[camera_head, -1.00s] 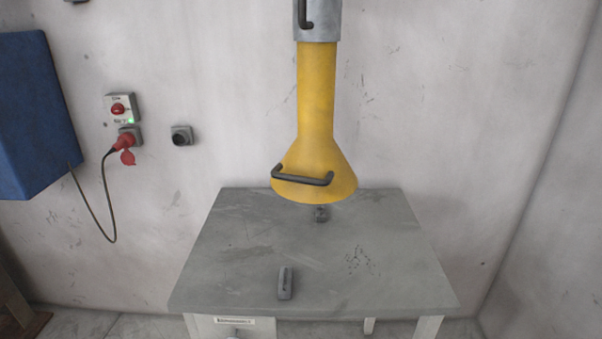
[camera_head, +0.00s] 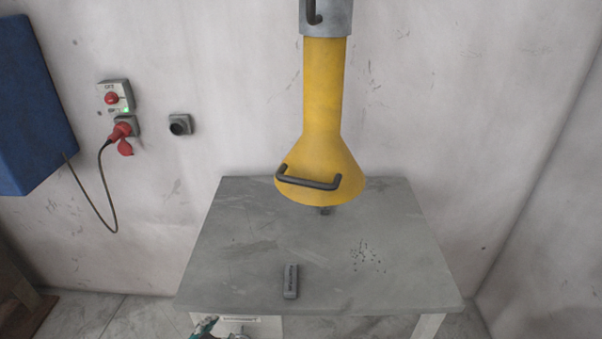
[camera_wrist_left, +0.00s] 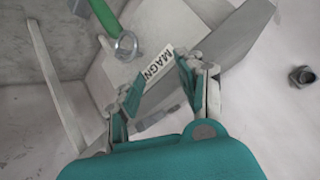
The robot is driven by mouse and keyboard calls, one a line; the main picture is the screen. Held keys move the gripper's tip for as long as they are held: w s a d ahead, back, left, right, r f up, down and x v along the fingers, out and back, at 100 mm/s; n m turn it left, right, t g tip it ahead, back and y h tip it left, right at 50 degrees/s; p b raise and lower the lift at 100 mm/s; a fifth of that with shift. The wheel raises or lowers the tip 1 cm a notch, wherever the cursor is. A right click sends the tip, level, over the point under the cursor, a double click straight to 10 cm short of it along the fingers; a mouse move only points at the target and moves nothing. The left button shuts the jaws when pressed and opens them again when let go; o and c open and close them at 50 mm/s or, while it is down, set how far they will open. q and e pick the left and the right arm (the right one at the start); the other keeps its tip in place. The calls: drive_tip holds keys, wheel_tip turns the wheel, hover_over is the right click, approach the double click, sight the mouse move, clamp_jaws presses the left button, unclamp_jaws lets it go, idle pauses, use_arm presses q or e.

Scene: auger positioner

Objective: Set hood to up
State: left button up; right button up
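The yellow hood (camera_head: 321,110) hangs over the far part of the table in the head view, with its flared mouth a little above the top. A dark bar handle (camera_head: 308,183) crosses the front of the flare. The hood's upper end meets a grey metal tube (camera_head: 326,20) with another dark handle. My left gripper (camera_head: 207,327) just shows at the bottom edge, in front of the table and well away from the hood. In the left wrist view its fingers (camera_wrist_left: 157,86) are apart with nothing held between them. The hood is not recognisable there. My right gripper is not in view.
The grey table (camera_head: 225,255) carries a small dark block (camera_head: 291,282) near its front edge. A blue box (camera_head: 32,105), a red switch (camera_head: 112,97) and a red plug with a cable (camera_head: 122,131) are on the left wall. A printed label (camera_wrist_left: 158,66) shows beyond the fingers.

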sight(302, 182)
use_arm(q)
drive_tip(key=w+d+r+m+t+h, duration=0.25)
drive_tip(key=w+r+m, duration=0.2)
drive_tip(key=r, duration=0.35)
drive_tip(key=w+d+r+m+t+h, duration=0.1)
drive_tip(key=w+r+m+t+h, duration=0.25)
drive_tip(key=w+r, duration=0.3)
wheel_tip(302, 182, up, 12)
drive_tip(key=s+m+g+h, duration=0.1)
drive_tip(key=m+g+h, duration=0.8)
drive_tip(key=m, duration=0.8)
drive_tip(key=shift+t+h, duration=0.5)
drive_tip(key=shift+t, duration=0.3)
drive_tip(key=p+x, duration=0.2)
drive_tip(key=x, duration=0.3)
drive_tip(key=p+x, duration=0.2)
drive_tip(key=x, duration=0.3)
drive_tip(key=p+x, duration=0.2)
drive_tip(key=x, duration=0.3)
drive_tip(key=shift+s+d+r, duration=0.1)
drive_tip(key=shift+r, duration=0.25)
drive_tip(key=shift+w+d, duration=0.3)
drive_tip(key=shift+d, duration=0.35)
drive_tip(key=shift+c, duration=0.3)
clamp_jaws()
drive_tip(key=shift+f, duration=0.1)
